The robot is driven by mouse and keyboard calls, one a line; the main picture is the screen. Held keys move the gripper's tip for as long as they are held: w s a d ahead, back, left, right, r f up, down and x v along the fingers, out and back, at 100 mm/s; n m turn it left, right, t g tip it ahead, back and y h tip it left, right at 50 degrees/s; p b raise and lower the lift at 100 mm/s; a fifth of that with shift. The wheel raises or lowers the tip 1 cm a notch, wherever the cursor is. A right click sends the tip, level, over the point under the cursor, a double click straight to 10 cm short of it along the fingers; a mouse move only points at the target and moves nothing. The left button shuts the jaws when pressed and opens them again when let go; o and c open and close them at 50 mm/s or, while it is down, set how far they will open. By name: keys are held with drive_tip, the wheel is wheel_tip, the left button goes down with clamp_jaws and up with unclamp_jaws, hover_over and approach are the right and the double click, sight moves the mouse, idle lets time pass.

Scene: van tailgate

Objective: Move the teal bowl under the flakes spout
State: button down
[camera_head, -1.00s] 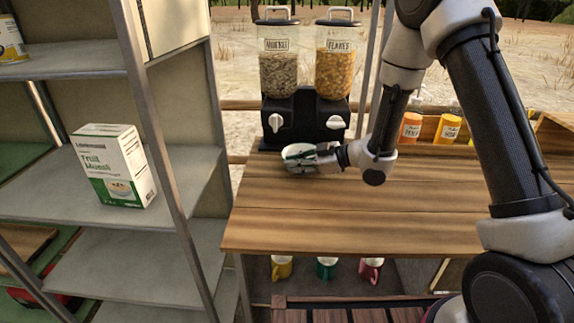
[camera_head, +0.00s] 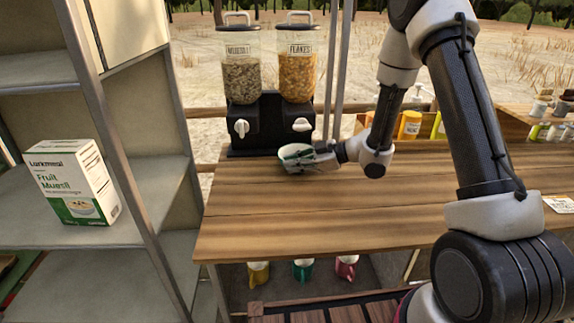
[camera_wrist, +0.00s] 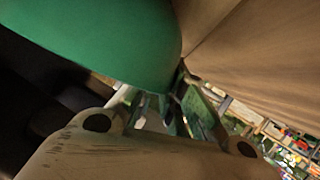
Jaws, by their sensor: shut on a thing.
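My gripper (camera_head: 308,155) is shut on the teal bowl (camera_head: 288,162), at the bowl's right side. The bowl shows a white inside in the head view, and its green outer wall (camera_wrist: 100,35) fills the upper left of the wrist view. The bowl is at the counter's back edge, in front of the black dispenser base; I cannot tell whether it touches the wood. The flakes dispenser (camera_head: 297,72) stands at the right of the base, with a white knob (camera_head: 302,125) below it. The bowl is below and slightly left of this knob. The spout itself is hard to make out.
The muesli dispenser (camera_head: 241,80) stands left of the flakes one. The wooden counter (camera_head: 330,215) is mostly clear. Bottles (camera_head: 410,125) stand in a wooden box behind my arm. A muesli box (camera_head: 72,182) stands on the left shelf. Several mugs (camera_head: 303,271) sit below the counter.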

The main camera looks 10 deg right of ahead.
drive_tip(key=c, duration=1.5)
unclamp_jaws()
drive_tip(key=shift+o, duration=0.2)
drive_tip(key=s+d+r+m+t+h, duration=0.1)
drive_tip(key=d+r+m+t+h, duration=0.4)
drive_tip(key=d+r, duration=0.7)
drive_tip(key=s+d+r+m+t+h, duration=0.1)
drive_tip(key=s+d+r+m+h, duration=0.15)
drive_tip(key=d+r+h, duration=1)
drive_tip(key=s+d+m+g+y, duration=0.1)
drive_tip(key=s+d+m+g, duration=0.1)
drive_tip(key=s+d+m, duration=0.35)
drive_tip(key=s+d+m+g+y, duration=0.1)
drive_tip(key=s+d+m, duration=0.1)
drive_tip(key=s, duration=0.7)
drive_tip(key=s+a+f+m+g+y, duration=0.1)
drive_tip(key=s+a, duration=0.2)
drive_tip(key=s, duration=0.4)
drive_tip(key=s+a+f+m+g+y, duration=0.1)
drive_tip(key=s+a+g, duration=0.1)
drive_tip(key=s, duration=0.5)
drive_tip(key=shift+s+a+f+m+y, duration=0.2)
drive_tip(key=shift+s+a+m+y, duration=0.15)
drive_tip(key=shift+a, duration=0.3)
